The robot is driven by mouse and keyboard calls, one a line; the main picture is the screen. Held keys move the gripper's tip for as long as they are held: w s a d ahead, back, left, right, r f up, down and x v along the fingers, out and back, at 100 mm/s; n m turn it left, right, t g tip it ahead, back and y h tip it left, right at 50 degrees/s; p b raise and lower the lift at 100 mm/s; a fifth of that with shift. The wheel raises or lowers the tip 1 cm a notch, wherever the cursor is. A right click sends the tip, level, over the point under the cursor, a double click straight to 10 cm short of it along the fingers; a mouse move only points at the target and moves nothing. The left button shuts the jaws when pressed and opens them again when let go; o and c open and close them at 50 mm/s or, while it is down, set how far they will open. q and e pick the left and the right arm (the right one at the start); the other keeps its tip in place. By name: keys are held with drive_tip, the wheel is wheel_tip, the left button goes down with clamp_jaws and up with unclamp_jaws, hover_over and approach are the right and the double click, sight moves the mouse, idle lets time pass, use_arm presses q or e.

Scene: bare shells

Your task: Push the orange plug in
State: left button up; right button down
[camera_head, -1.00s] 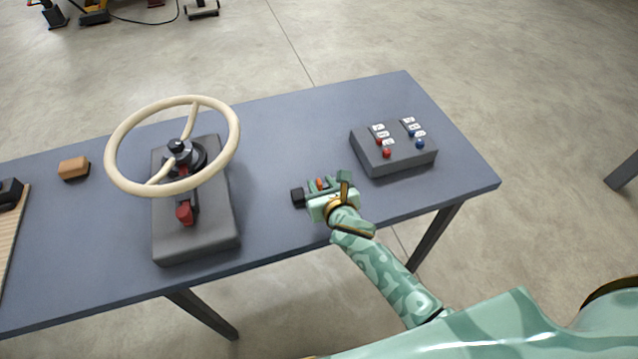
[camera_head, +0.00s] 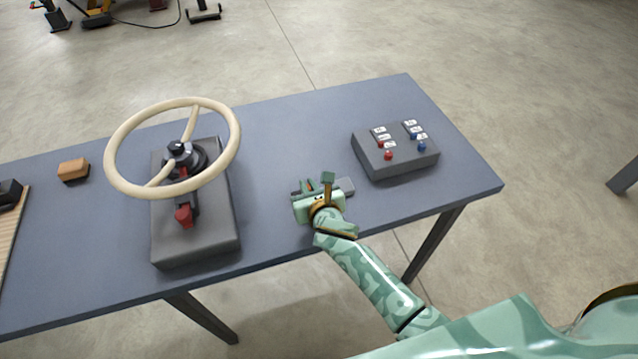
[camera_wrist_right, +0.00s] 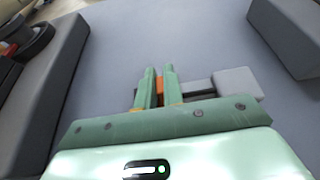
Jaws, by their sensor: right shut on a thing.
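The orange plug (camera_wrist_right: 160,90) shows between the two green fingers of my right gripper (camera_wrist_right: 159,78) in the right wrist view. My right gripper (camera_head: 314,187) is shut on it, low over the table near its front edge in the head view. Only a small orange patch (camera_head: 310,186) of the plug shows there. A grey block (camera_head: 346,186) lies right of the fingers. A dark piece (camera_wrist_right: 197,87) lies between the fingers and that block in the wrist view. Whether the plug touches anything is hidden by the fingers. My left gripper is not in view.
A cream steering wheel (camera_head: 112,177) on a dark grey base (camera_head: 222,235) stands to the left. A grey button box (camera_head: 400,166) with red and blue knobs stands to the right. An orange-brown block (camera_head: 73,168) lies far left. The blue table (camera_head: 275,130) is clear behind the gripper.

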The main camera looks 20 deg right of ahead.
drive_tip(key=shift+a, duration=0.25)
drive_tip(key=c, duration=1.9)
unclamp_jaws()
drive_tip(key=o, duration=0.4)
drive_tip(key=shift+a, duration=0.15)
drive_tip(key=shift+s+r, duration=0.1)
drive_tip(key=shift+s, duration=0.15)
drive_tip(key=p+v, duration=0.4)
drive_tip(key=v, duration=1.2)
